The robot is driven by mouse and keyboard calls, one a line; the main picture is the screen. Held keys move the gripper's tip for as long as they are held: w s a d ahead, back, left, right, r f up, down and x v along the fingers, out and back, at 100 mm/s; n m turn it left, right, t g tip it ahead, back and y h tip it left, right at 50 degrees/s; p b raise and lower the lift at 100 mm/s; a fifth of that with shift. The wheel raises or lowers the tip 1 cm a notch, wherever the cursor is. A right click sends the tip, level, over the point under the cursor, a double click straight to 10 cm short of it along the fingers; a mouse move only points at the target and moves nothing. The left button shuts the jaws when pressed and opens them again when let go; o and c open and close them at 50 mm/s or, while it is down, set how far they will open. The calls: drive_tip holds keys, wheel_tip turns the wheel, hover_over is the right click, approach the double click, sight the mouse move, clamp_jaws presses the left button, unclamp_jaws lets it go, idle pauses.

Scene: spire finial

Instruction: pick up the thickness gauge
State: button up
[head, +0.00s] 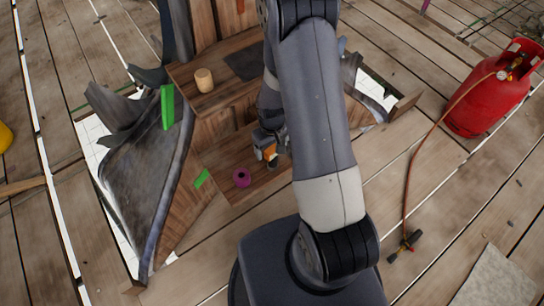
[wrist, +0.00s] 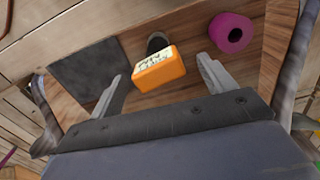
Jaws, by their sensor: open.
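An orange block with a pale, speckled face, which looks like the thickness gauge (wrist: 160,68), lies on the wooden board in the wrist view. A dark rounded piece shows at its far end; I cannot tell if it is part of it. My gripper (wrist: 159,69) is open, with one finger on each side of the block and visible gaps to both. In the head view the orange block (head: 270,153) shows by my gripper (head: 266,143), on the lower wooden step, partly hidden by the gripper.
A magenta ring (head: 242,178) lies close by, also in the wrist view (wrist: 231,33). A wooden cup (head: 204,80) and a dark square (head: 246,62) are on the upper step. A red gas cylinder (head: 489,92) stands right.

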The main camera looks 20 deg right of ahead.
sight(273, 158)
drive_tip(key=shift+f+b, duration=0.3)
drive_tip(key=shift+f, duration=2.3)
drive_tip(key=shift+c, duration=0.6)
drive_tip(key=c, duration=1)
